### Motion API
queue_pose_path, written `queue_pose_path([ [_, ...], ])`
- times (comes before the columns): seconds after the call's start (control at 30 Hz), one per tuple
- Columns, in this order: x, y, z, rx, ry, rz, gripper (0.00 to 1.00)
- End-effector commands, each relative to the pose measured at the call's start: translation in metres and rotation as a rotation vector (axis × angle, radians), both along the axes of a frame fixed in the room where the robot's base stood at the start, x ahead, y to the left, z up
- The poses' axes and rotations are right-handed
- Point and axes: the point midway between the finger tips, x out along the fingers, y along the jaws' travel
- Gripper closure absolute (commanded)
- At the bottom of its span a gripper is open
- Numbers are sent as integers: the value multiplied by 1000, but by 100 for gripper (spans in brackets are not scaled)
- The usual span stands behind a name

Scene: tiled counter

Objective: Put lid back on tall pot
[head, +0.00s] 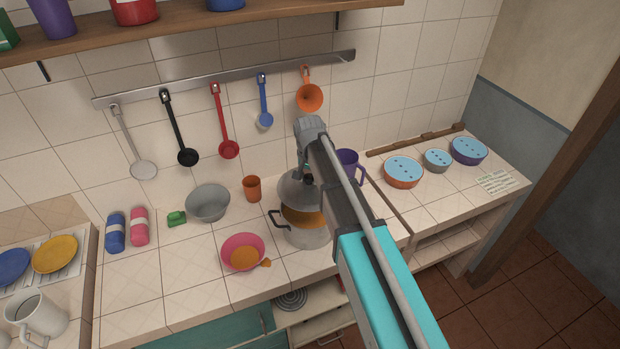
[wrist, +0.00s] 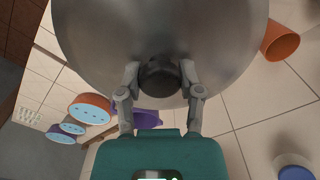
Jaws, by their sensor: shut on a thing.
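The tall pot (head: 306,236) is grey metal with a dark side handle and stands on the tiled counter. Its inside shows orange-brown below the lid. The grey metal lid (head: 296,190) is over the pot's back part, with the front of the opening uncovered. I cannot tell whether the lid touches the rim. My gripper (wrist: 160,80) is shut on the lid's dark knob (wrist: 160,77). In the wrist view the lid fills the top and hides the pot. In the head view my arm covers part of the pot's right side.
Left of the pot are a pink bowl (head: 228,245), a grey bowl (head: 208,204) and an orange cup (head: 252,188). A purple mug (head: 348,161) stands close behind my arm. Utensils hang from a wall rail (head: 230,78). Blue-topped bowls (head: 403,170) sit at right.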

Motion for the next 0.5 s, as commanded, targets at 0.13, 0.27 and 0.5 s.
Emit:
queue_pose_path([
  [0.13, 0, 0, -3, 0, 0, 0, 100],
  [0.27, 0, 0, -7, 0, 0, 0, 100],
  [0.5, 0, 0, -22, 0, 0, 0, 100],
])
